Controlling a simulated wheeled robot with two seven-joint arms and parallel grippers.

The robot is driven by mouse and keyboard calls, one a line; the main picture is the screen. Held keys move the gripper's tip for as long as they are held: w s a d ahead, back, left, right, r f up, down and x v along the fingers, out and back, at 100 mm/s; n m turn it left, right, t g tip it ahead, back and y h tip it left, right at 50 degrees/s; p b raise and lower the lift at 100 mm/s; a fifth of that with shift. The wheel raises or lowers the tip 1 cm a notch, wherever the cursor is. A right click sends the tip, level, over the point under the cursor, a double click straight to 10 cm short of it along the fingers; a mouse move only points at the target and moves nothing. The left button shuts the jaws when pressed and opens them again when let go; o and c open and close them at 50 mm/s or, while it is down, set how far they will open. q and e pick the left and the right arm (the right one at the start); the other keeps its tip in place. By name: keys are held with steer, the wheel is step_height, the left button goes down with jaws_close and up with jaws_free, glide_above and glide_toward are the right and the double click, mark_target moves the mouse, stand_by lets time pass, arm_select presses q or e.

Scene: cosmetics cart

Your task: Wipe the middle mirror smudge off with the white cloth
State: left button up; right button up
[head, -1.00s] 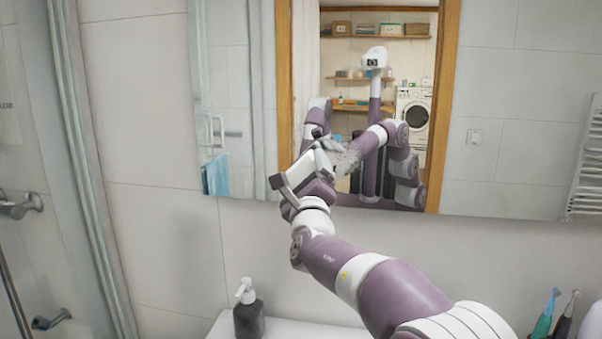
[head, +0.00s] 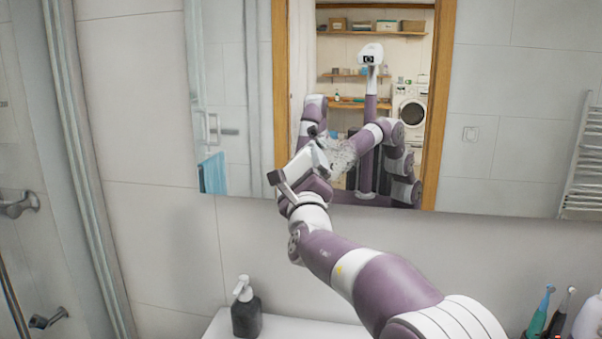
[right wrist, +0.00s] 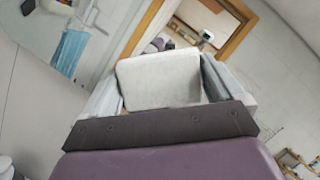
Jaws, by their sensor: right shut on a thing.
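The mirror (head: 505,150) spans the wall. A grey, speckled smudge (head: 343,154) shows on its glass, just right of my right gripper (head: 316,157). My right gripper is shut on the white cloth (right wrist: 158,80), which spans the space between its fingers in the right wrist view. In the head view only a small pale edge of the cloth shows, mostly hidden by the gripper. The gripper is close to the glass; I cannot tell whether the cloth touches it. My left gripper is not directly in view.
A dark soap dispenser (head: 246,315) stands on the white counter (head: 300,329) below. Toothbrushes (head: 541,312) stand at the lower right. A towel radiator (head: 583,165), doorway, shelves and my own body show as reflections. The shower glass is at the left.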

steer(key=shift+w+d, duration=0.15)
steer(key=shift+w, duration=0.55)
